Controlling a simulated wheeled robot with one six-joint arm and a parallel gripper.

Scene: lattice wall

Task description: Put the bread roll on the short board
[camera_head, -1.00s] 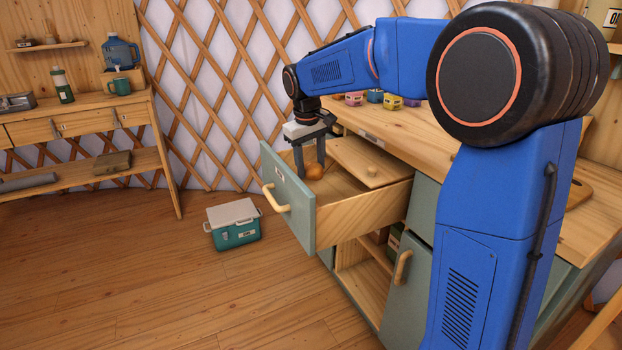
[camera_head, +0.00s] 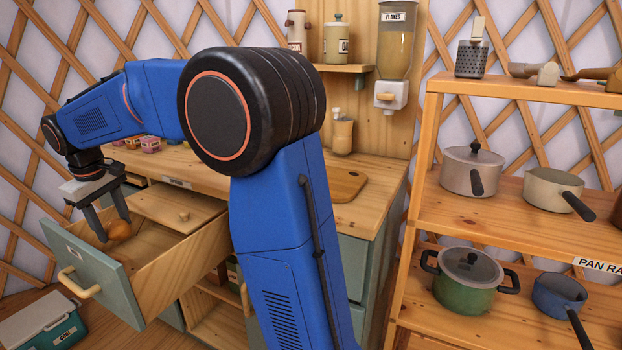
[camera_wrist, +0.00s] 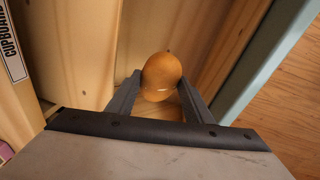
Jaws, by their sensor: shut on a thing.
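The bread roll (camera_head: 121,231) is small, round and golden brown. It is in the open drawer, beside a wooden lid with a knob. My gripper (camera_head: 112,229) points down into the drawer and is shut on the roll. In the wrist view the roll (camera_wrist: 161,76) sits between the two fingertips. I cannot tell whether it touches the drawer floor. A wooden cutting board (camera_head: 347,185) lies on the right part of the counter, partly hidden behind my arm. I cannot tell whether it is the short board.
The green-fronted drawer (camera_head: 100,272) stands open, with the knobbed lid (camera_head: 178,207) across its back part. Small colourful pots (camera_head: 150,144) stand on the counter (camera_head: 200,180). A shelf rack (camera_head: 470,207) with pots is at the right. A teal cooler box (camera_head: 45,322) is on the floor.

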